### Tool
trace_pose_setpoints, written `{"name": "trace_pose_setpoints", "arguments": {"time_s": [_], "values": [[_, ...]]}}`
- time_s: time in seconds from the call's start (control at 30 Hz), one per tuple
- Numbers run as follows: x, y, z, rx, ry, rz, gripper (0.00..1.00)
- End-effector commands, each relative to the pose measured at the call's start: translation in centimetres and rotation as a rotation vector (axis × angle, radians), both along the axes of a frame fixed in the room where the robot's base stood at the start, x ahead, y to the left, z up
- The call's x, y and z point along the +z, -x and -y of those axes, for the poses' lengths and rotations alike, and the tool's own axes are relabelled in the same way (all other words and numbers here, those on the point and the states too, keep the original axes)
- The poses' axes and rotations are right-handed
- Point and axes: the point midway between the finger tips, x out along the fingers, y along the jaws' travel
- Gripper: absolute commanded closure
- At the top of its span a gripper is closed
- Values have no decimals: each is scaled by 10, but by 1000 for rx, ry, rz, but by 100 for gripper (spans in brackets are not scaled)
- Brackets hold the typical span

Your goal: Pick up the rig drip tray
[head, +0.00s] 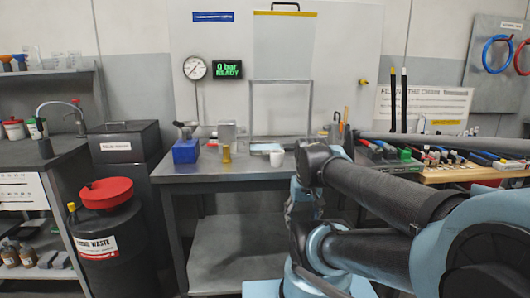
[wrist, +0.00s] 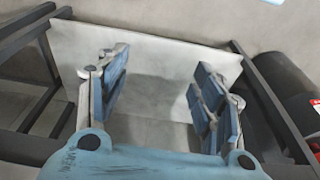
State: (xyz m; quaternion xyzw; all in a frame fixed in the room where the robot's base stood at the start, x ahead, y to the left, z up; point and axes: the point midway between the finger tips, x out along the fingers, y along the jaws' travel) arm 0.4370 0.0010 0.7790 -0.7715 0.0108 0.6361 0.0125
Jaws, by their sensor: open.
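A shallow pale blue-white tray (head: 266,147), which looks like the rig drip tray, lies on the grey bench (head: 240,170) at the foot of an upright clear-fronted frame (head: 281,108). It is small in the head view, and I do not make it out in the wrist view. My gripper (wrist: 160,97) is open and empty in the wrist view, its blue fingers wide apart over a plain grey panel. In the head view my arm fills the right side, and I cannot make out the fingertips clearly.
A white cup (head: 276,159) stands close to the tray's right front. A brass cylinder (head: 226,153), a grey metal block (head: 227,134) and a blue box (head: 186,151) stand left of it. A red-lidded waste bin (head: 108,235) stands on the floor left of the bench.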

Motion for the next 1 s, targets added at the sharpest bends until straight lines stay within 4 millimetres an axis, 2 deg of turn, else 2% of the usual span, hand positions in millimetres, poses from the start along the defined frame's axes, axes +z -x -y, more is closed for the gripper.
{"name": "trace_pose_setpoints", "arguments": {"time_s": [0.3, 0.5, 0.8, 1.0], "values": [[95, -70, -10, -331, -63, -42, 39], [150, -120, -18, -565, -96, -70, 39], [218, -200, -37, -918, -130, -110, 39], [255, -256, -52, -1155, -144, -130, 39]]}}
